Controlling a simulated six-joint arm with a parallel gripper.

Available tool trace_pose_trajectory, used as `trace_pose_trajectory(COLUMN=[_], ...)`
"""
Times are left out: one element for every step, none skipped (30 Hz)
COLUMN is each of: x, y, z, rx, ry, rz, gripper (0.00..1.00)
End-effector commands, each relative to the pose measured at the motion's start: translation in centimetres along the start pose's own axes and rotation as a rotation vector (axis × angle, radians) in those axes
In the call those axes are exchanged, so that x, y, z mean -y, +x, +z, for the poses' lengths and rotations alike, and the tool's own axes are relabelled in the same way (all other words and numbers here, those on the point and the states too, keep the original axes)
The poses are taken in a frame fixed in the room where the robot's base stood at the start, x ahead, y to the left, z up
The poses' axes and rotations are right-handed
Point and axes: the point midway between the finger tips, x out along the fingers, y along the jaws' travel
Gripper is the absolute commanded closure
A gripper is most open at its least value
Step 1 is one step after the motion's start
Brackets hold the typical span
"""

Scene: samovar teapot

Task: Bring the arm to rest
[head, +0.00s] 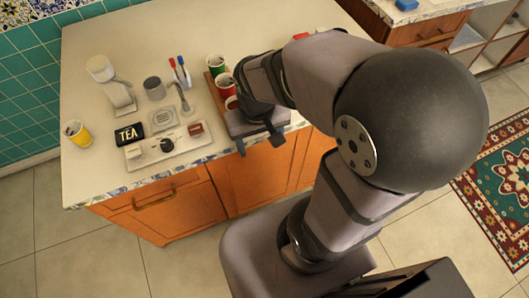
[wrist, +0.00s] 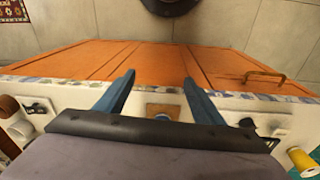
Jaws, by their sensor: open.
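My gripper (wrist: 156,95) is open and empty. In the wrist view its two blue fingers stand wide apart, with the counter's front edge and the orange cabinet front between and beyond them. In the head view my gripper (head: 262,143) is at the counter's front edge, beside a wooden tray (head: 210,88) with cups. My arm reaches in from the right and hides part of the counter behind it.
Floor in front is clear.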

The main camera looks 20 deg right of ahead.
Motion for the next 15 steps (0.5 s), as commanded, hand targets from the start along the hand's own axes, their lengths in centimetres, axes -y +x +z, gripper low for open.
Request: trace_pose_trajectory(x=[-0.2, -0.3, -0.3, -0.4, -0.4, -0.4, -0.4, -0.4, -0.4, -0.4, -0.4, -0.4, -0.4, -0.3, -0.3], y=[0.6, 0.9, 1.2, 1.4, 1.6, 1.7, 1.8, 1.8, 1.8, 1.8, 1.8, 1.8, 1.8, 1.8, 1.8], z=[1.3, 1.9, 2.6, 3.0, 3.4, 3.6, 3.8, 3.9, 4.0, 4.0, 4.0, 4.0, 4.0, 4.0, 3.9], rx=[0.028, 0.042, 0.055, 0.064, 0.07, 0.075, 0.079, 0.081, 0.082, 0.082, 0.082, 0.082, 0.081, 0.081, 0.081], ry=[-0.023, -0.038, -0.056, -0.067, -0.076, -0.086, -0.09, -0.094, -0.097, -0.098, -0.098, -0.098, -0.098, -0.098, -0.098], rz=[-0.013, -0.02, -0.029, -0.035, -0.04, -0.045, -0.047, -0.048, -0.049, -0.05, -0.05, -0.049, -0.049, -0.049, -0.049], gripper=[0.38, 0.38, 0.38, 0.38, 0.38, 0.38, 0.38, 0.38, 0.38, 0.38, 0.38, 0.38, 0.38, 0.38, 0.38])
